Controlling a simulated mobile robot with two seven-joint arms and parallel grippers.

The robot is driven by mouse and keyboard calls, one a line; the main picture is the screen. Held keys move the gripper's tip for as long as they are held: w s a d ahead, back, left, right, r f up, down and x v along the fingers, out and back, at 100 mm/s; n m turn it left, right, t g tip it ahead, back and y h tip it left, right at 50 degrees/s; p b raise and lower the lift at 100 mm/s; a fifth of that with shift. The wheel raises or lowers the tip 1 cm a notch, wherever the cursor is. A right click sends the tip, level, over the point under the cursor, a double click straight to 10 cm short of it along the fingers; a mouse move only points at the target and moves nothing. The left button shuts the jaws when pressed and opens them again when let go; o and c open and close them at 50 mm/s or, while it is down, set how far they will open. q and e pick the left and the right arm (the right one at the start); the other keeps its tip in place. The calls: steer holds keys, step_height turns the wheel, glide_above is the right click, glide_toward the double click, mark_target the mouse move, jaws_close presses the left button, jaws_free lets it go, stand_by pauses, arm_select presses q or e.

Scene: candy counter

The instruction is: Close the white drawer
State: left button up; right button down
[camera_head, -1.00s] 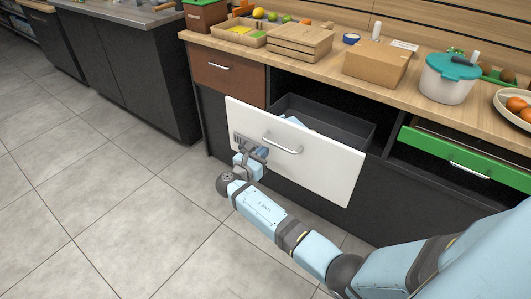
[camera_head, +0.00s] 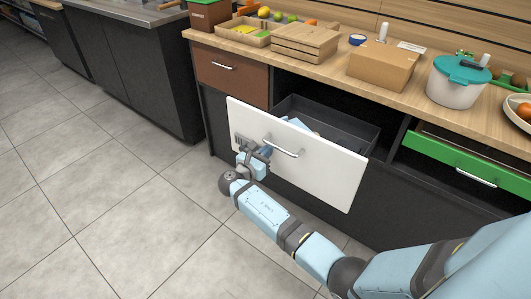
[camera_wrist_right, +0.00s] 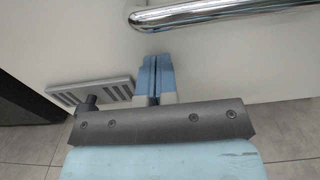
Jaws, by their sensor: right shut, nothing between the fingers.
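The white drawer (camera_head: 325,172) is pulled out from the counter. Its dark inner box (camera_head: 345,128) shows behind the front panel, with something pale blue inside. The drawer has a silver bar handle (camera_head: 283,147), which also shows in the right wrist view (camera_wrist_right: 210,12). My right gripper (camera_head: 262,152) is shut and empty, at the left part of the drawer front, just left of the handle. In the right wrist view its blue fingertips (camera_wrist_right: 157,75) are together close to the white panel, below the handle. I cannot tell whether they touch the panel. My left gripper is not in view.
A brown drawer (camera_head: 230,76) at upper left looks shut. A green drawer (camera_head: 465,165) at right is slightly out. The wooden counter top (camera_head: 415,98) holds a cardboard box (camera_head: 382,68), a pot with teal lid (camera_head: 457,82) and crates. The floor (camera_head: 130,220) at left is clear.

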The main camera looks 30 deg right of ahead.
steer(key=x, duration=1.7)
steer(key=shift+w+d, duration=0.1)
steer(key=shift+d, duration=0.2)
steer(key=b, duration=0.4)
glide_above(308, 126)
steer(key=shift+d, duration=0.15)
steer(key=shift+w+d, duration=0.25)
steer(key=shift+d, duration=0.2)
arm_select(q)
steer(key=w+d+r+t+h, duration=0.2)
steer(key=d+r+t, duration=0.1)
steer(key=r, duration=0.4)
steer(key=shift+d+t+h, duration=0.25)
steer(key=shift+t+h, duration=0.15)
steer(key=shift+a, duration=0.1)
arm_select(e)
steer(key=shift+a, duration=0.1)
